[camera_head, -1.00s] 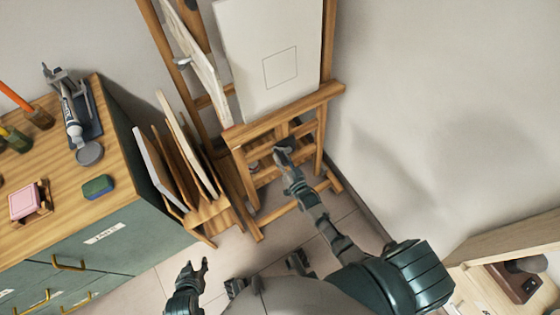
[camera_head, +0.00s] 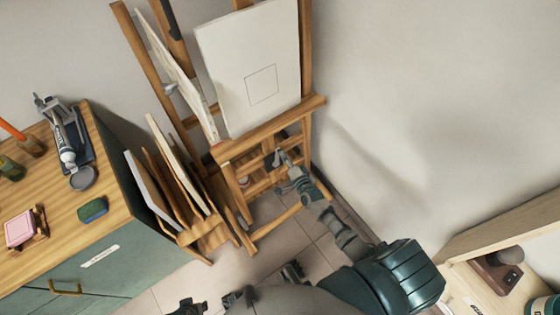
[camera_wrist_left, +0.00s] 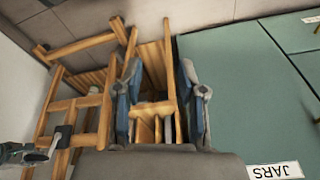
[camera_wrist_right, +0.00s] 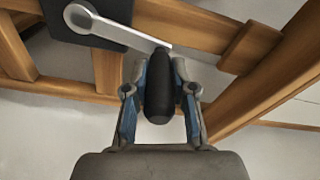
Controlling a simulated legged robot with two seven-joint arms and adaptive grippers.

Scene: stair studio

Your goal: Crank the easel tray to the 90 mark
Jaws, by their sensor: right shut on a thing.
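The wooden easel (camera_head: 231,190) stands at the wall, its tray (camera_head: 265,127) a ledge under a white canvas (camera_head: 250,75). In the right wrist view, a metal crank arm (camera_wrist_right: 115,30) runs from a pivot on a dark plate (camera_wrist_right: 58,27) to a black crank handle (camera_wrist_right: 159,95). My right gripper (camera_wrist_right: 160,85), also in the head view (camera_head: 284,166) below the tray, is shut on that handle, one finger on each side. My left gripper (camera_wrist_left: 163,92) is open and empty, its fingers wide apart; the head view shows only part of it at the bottom edge. I see no readable scale marks.
A rack of boards (camera_head: 180,165) stands between cabinet and easel. A desk (camera_head: 470,285) is lower right.

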